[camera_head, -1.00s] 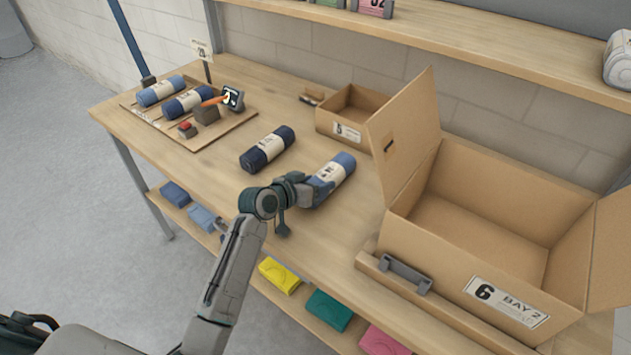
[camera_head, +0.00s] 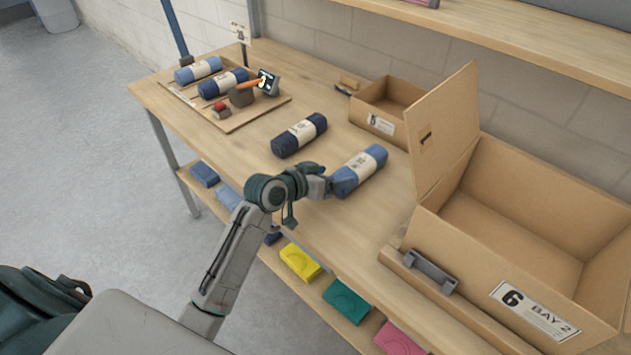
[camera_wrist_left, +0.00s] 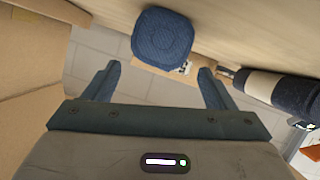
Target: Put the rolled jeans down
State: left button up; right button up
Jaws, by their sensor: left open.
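A lighter blue rolled pair of jeans (camera_head: 372,162) with a pale paper band lies on the bench in the head view. My left gripper (camera_head: 328,186) is at its near end, low over the bench. In the left wrist view the round end of this roll (camera_wrist_left: 163,38) lies beyond the fingertips of my left gripper (camera_wrist_left: 160,82), which are spread apart with nothing between them. A dark navy roll (camera_head: 288,142) lies to the left on the bench; it also shows in the left wrist view (camera_wrist_left: 292,91). My right gripper is out of view.
A large open carton (camera_head: 455,258) marked 6 BAY 2 stands to the right, with a smaller open box (camera_head: 369,120) behind the rolls. A board (camera_head: 247,119) at the far left holds two rolls and small devices. Coloured folded items lie on the lower shelf.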

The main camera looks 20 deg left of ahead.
pick_arm(q)
jog(key=v, duration=0.5)
jog(key=shift+s+a+b, duration=0.2)
jog(key=shift+s+b, duration=0.1)
jog(key=shift+b, duration=0.1)
jog(key=shift+s+a+r, duration=0.1)
jog(key=shift+s+r, duration=0.2)
jog(key=shift+s, duration=0.05)
dwell(0.6)
